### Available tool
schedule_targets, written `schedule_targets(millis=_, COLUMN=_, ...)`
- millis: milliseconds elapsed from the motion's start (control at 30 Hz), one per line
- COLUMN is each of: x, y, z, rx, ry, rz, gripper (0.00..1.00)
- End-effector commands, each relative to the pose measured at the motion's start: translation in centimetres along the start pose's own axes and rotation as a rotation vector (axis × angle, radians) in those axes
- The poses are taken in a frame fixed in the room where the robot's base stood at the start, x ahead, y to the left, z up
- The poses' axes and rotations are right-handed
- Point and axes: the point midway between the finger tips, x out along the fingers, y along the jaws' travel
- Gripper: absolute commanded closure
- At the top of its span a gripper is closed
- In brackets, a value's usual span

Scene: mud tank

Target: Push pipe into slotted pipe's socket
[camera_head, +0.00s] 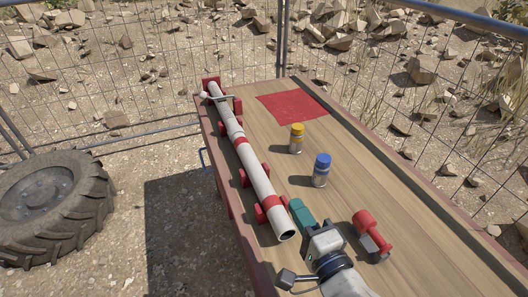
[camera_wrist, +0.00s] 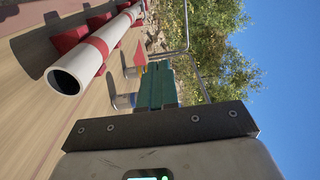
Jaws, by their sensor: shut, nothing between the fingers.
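A long white pipe (camera_head: 262,190) with red bands lies in red cradles along the left side of the bench in the head view. Its open near end (camera_wrist: 66,81) faces the camera in the wrist view. Farther along the same line is another white pipe (camera_head: 222,105), seemingly the slotted one, with a metal rod across its far part. The two look in line; whether the end sits inside the socket is too small to tell. My gripper (camera_head: 296,205) has teal fingers, shut and empty, to the right of the pipe's near end. The fingers (camera_wrist: 158,88) also show in the wrist view. I cannot tell any contact.
A blue-capped jar (camera_head: 321,170) and a yellow-capped jar (camera_head: 297,138) stand mid-bench. A red tool-like object (camera_head: 371,236) is right of my gripper. A red mat (camera_head: 292,106) lies at the far end. Raised rims edge the bench (camera_head: 400,190). A tyre (camera_head: 50,205) lies on the ground at left.

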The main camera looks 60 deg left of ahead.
Motion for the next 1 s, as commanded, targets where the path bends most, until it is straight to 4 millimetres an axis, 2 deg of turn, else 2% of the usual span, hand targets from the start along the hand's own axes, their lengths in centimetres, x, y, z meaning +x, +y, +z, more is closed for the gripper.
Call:
schedule_targets(millis=33, x=1.2, y=0.2, z=0.2, rx=-0.001, ry=-0.005, rz=0.001, gripper=1.0)
schedule_targets(millis=700, x=15.8, y=0.3, z=0.1, rx=-0.002, ry=-0.003, rz=0.0, gripper=1.0)
schedule_targets(millis=833, x=17.7, y=0.3, z=0.1, rx=-0.001, ry=-0.002, rz=0.0, gripper=1.0)
schedule_targets(millis=1000, x=19.1, y=0.2, z=0.1, rx=-0.002, ry=-0.002, rz=0.001, gripper=1.0)
